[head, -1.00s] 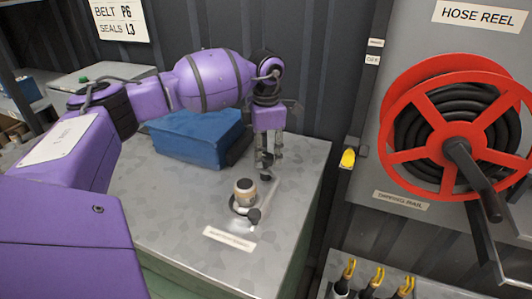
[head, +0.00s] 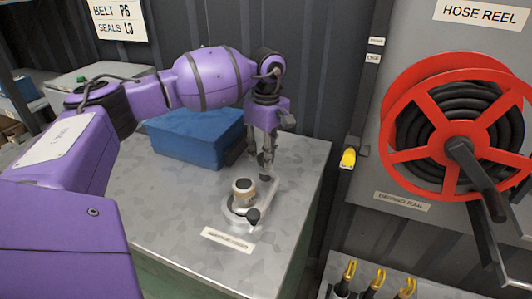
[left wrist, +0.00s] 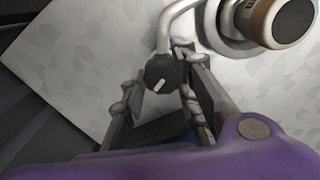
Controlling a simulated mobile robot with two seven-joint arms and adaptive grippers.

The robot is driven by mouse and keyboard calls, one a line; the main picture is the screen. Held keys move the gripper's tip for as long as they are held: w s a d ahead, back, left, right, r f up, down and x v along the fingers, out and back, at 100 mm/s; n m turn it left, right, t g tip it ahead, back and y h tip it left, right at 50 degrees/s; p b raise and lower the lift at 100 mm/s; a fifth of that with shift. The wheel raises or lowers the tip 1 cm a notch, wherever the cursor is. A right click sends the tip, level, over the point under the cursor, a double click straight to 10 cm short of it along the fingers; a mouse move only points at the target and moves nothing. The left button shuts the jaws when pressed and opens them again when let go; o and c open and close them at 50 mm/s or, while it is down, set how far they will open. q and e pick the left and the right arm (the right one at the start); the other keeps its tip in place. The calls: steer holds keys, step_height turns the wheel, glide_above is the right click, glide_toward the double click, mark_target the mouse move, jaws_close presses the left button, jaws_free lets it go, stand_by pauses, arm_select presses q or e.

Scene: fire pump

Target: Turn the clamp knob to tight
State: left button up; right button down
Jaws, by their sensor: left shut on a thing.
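The clamp knob (left wrist: 160,73) is black with a pale pointer line. In the left wrist view it sits between the fingers of my left gripper (left wrist: 158,80), which is shut on it. A bent grey tube (left wrist: 172,22) runs from beside the knob to a ring around a small cylinder with a tan band (left wrist: 268,20). In the head view my left gripper (head: 266,166) points down behind and right of that cylinder (head: 243,190), and its fingers mostly hide the knob. My right gripper is out of view.
The fitting stands on a grey metal bench top (head: 185,205) with a label plate (head: 229,239) in front. A blue box (head: 195,138) is behind, left of my gripper. A dark wall rises behind the bench. A red hose reel (head: 400,85) hangs at right.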

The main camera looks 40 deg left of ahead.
arm_select(q)
steer(key=m, duration=0.5)
steer(key=shift+w+d+r+b, duration=0.1)
steer(key=shift+w+r+b, duration=0.15)
steer(key=shift+r+b, duration=0.05)
steer(key=shift+m, duration=0.4)
steer(key=o, duration=1)
steer(key=shift+w+d, duration=0.1)
steer(key=shift+f, duration=0.1)
steer(key=shift+f, duration=0.15)
steer(key=r, duration=1.2)
steer(key=shift+s, duration=0.2)
steer(key=shift+r, duration=0.1)
